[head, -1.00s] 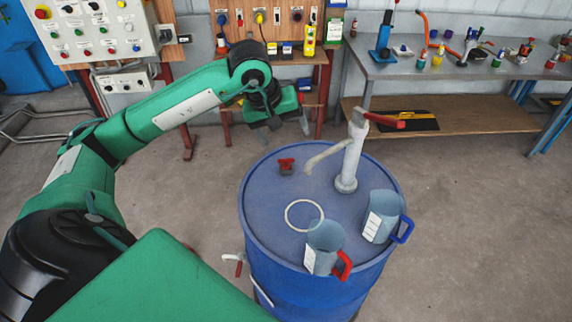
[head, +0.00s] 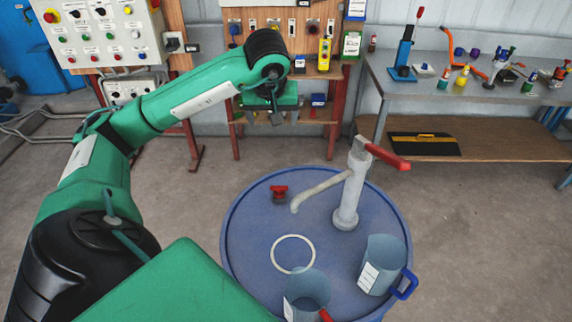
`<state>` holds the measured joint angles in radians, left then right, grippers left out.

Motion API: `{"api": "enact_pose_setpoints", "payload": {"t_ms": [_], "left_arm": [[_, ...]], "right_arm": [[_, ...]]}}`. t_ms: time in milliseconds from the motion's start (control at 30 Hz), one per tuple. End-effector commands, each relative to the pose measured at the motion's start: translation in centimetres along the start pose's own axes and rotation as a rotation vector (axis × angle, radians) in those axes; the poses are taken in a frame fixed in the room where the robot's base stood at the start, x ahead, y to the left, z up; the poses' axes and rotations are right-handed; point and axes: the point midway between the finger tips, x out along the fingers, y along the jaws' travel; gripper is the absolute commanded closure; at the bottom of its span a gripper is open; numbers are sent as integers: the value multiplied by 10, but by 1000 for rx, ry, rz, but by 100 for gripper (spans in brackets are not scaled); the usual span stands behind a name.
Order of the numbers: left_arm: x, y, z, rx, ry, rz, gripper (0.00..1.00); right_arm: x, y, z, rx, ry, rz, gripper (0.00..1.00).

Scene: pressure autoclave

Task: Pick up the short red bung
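The short red bung (head: 279,192) sits on the blue drum's lid (head: 250,225), toward the far left of it, left of the pump spout's tip. It looks like a small red piece with a dark lower part. My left gripper (head: 272,117) points down above and beyond the bung in the picture, in front of the wooden stand. Its fingers look apart with nothing between them, and a clear gap separates it from the bung. My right gripper is out of view.
A grey hand pump (head: 346,195) with a red handle (head: 389,157) stands on the drum beside the bung. A white ring (head: 275,253), a red-handled jug (head: 308,291) and a blue-handled jug (head: 381,262) are nearer. A workbench (head: 445,95) stands behind right.

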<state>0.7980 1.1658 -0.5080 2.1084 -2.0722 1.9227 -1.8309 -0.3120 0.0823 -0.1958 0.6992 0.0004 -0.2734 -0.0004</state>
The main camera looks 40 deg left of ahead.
Motion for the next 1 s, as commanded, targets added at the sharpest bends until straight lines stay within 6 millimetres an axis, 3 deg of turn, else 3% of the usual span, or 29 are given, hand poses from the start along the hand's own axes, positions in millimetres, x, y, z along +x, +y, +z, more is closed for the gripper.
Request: {"api": "enact_pose_setpoints", "payload": {"t_ms": [333, 700, 1000], "left_arm": [[53, 0, 22, 0, 0, 1, 20], [141, 0, 59, 0, 0, 1, 20], [167, 0, 69, 0, -1, 1, 20]], "right_arm": [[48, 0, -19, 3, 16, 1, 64], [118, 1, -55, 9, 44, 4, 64], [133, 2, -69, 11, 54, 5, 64]]}}
